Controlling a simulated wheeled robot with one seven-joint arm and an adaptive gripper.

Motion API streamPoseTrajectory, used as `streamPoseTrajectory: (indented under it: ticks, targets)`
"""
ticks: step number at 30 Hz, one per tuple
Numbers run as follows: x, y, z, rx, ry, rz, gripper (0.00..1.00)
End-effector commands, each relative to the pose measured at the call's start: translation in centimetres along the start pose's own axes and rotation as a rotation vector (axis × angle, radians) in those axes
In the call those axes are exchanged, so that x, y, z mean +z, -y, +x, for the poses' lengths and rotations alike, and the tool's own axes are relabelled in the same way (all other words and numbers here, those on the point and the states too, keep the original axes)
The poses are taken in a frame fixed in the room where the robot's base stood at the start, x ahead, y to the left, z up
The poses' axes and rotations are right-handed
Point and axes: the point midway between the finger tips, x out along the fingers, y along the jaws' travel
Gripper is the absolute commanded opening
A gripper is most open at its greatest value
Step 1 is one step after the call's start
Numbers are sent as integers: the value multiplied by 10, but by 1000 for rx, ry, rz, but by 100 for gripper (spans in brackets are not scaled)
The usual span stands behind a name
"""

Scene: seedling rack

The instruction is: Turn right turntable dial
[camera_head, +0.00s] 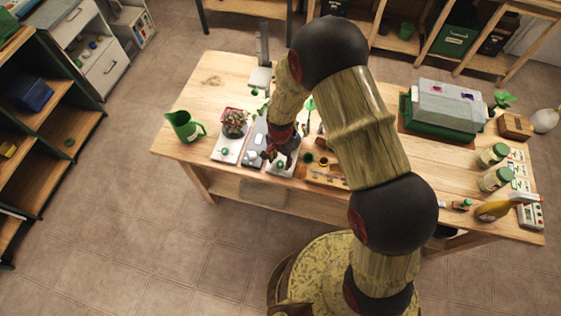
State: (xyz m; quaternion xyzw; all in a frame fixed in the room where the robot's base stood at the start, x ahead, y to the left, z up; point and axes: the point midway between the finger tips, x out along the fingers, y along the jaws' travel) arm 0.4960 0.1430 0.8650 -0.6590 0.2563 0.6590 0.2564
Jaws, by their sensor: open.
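My gripper (276,153) is at the end of my arm, low over the front left part of the wooden table (212,78). Its fingers are small and dark here, and I see nothing held between them. Just below it, a pale plate with a small green dial (280,164) shows near the table's front edge; this looks like the right turntable's dial. My gripper partly covers that plate, and I cannot tell whether it touches the dial. To the left, a similar white base (225,157) has a green dial of its own and a potted plant (235,122) behind it.
A green pitcher (184,126) stands at the left table end. A wooden block with holes (325,177) is right of my gripper, partly behind my arm. A green and grey case (443,110), jars (495,179) and a yellow bottle (492,211) stand at the right.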

Motion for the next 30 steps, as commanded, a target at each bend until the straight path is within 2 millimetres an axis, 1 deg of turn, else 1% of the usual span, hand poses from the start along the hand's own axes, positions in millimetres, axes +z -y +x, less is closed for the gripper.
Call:
streamPoseTrajectory:
  ticks: [1,4,12,30]
  targets:
    - [0,0,5,1,1,0,42]
    - [0,0,10,0,0,0,42]
    - [0,0,11,0,0,-1,42]
    - [0,0,11,0,0,-1,8]
